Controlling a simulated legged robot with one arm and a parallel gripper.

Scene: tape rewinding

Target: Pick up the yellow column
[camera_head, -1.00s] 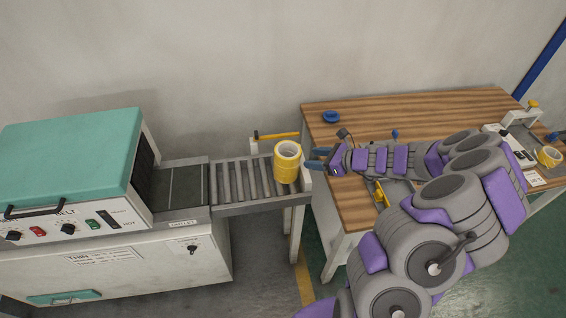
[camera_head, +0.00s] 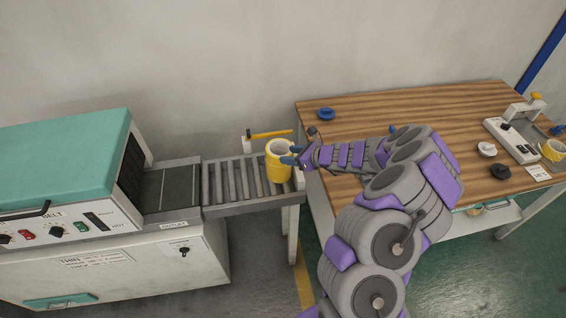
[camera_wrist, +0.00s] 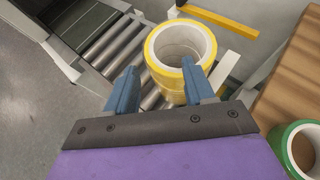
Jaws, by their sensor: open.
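The yellow column (camera_head: 279,162) is a hollow upright cylinder with a pale inner ring. It stands at the right end of the roller conveyor. In the wrist view the yellow column (camera_wrist: 178,58) is straight ahead, its near side between my two blue fingertips. My gripper (camera_head: 292,158) reaches it from the right, over the conveyor's end. In the wrist view my gripper (camera_wrist: 162,82) is open, one finger at each side of the column. I cannot tell whether the fingers touch it. The column's lower right side is partly hidden by a finger.
The roller conveyor (camera_head: 232,182) runs left to a teal-lidded machine (camera_head: 62,158). A yellow bar (camera_head: 270,133) lies behind the column. The wooden table (camera_head: 420,108) at right holds a blue ring (camera_head: 325,114) and a white device (camera_head: 512,140). A green roll (camera_wrist: 301,148) shows in the wrist view.

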